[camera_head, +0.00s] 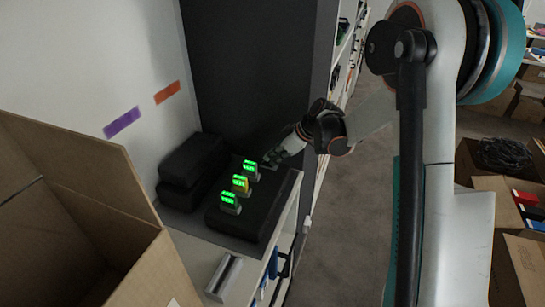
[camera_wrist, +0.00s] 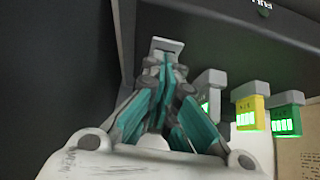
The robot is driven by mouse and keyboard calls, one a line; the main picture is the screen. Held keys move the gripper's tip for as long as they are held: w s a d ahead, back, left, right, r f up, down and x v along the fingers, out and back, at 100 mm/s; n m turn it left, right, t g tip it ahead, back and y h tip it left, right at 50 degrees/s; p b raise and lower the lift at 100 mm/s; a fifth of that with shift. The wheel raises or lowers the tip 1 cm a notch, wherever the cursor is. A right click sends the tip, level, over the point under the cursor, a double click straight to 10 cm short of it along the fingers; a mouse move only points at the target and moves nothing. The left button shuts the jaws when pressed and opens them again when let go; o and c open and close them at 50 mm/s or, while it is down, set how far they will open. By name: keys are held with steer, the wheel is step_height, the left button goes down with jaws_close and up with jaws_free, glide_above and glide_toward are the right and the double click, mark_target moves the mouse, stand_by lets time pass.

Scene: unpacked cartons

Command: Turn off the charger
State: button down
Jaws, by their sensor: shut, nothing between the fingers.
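The charger (camera_head: 247,222) is a long black box on a shelf. Three blocks with glowing green displays stand in a row on it, the middle one (camera_head: 241,185) yellow. In the wrist view the charger (camera_wrist: 240,35) is the dark surface behind the displays, and the yellow block (camera_wrist: 250,113) shows at right. My gripper (camera_head: 272,164) is at the charger's far end, beyond the displays. In the wrist view my gripper (camera_wrist: 166,50) is shut and empty, its tips over the dark surface. A small grey piece shows at the tips; I cannot tell whether it is a switch. Contact is unclear.
Black cases (camera_head: 190,165) lie left of the charger, by the wall. An open carton (camera_head: 75,220) stands at front left. A dark panel (camera_head: 250,70) rises behind the charger. Bare floor (camera_head: 345,230) lies right of the shelf, with more cartons (camera_head: 510,200) at far right.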

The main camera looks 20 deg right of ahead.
steer(key=shift+a+r, duration=0.1)
steer(key=shift+w+a+r, duration=0.15)
steer(key=shift+w+a, duration=0.3)
steer(key=shift+a, duration=0.1)
